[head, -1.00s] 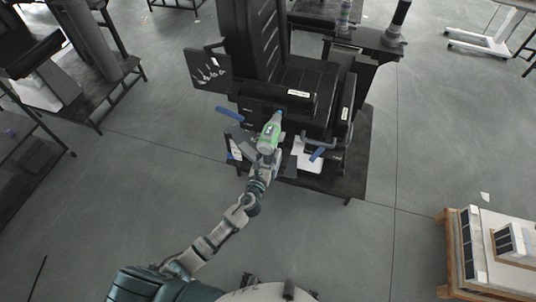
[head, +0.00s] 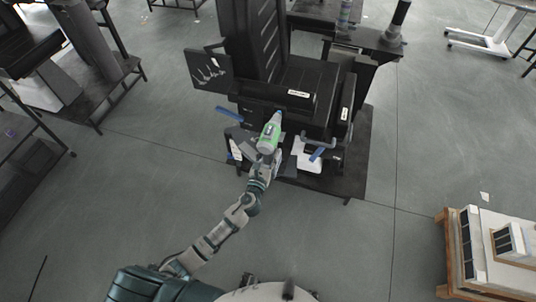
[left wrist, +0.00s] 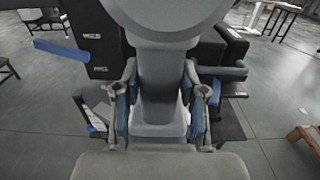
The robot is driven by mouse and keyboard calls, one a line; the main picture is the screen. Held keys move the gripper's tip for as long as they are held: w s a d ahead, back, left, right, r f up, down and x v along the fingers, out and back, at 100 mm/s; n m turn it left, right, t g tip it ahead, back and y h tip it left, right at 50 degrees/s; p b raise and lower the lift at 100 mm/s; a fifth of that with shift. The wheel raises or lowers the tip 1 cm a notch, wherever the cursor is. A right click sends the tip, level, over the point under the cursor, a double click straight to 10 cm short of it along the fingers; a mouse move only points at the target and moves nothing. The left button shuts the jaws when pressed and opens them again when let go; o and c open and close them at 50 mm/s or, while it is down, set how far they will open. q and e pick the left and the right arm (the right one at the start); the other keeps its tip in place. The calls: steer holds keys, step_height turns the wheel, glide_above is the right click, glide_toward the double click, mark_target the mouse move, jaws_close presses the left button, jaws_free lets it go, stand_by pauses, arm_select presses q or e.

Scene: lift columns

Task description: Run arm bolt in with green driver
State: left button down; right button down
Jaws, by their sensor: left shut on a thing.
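The green driver (head: 269,137) is in the middle of the head view, its nose against or close to the front of the black column unit (head: 290,98). I cannot tell whether it touches. My left gripper (head: 265,158) is shut on the lower end of the driver. In the left wrist view, the fingers of my left gripper (left wrist: 160,104) stand on both sides of the driver's grey body (left wrist: 158,75), which fills the middle. The arm bolt cannot be made out; the driver covers the area at its nose. My right gripper is not in view.
A blue lever (head: 229,112) sticks out left of the driver, and a blue-ended handle (head: 317,154) lies to its right. A dark panel with tool pictures (head: 208,69) stands behind left. A pallet with boxes (head: 490,250) is at the lower right. The floor in front is clear.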

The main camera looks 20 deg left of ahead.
arm_select(q)
steer(key=shift+w+r, duration=0.15)
steer(key=shift+w, duration=0.25)
stand_by(0.3)
stand_by(0.4)
steer(key=shift+w+p, duration=0.25)
steer(key=shift+p, duration=0.5)
stand_by(1.5)
steer(key=shift+w+p, duration=0.45)
stand_by(2.2)
steer(key=shift+s+p, duration=0.5)
steer(key=shift+s, duration=2)
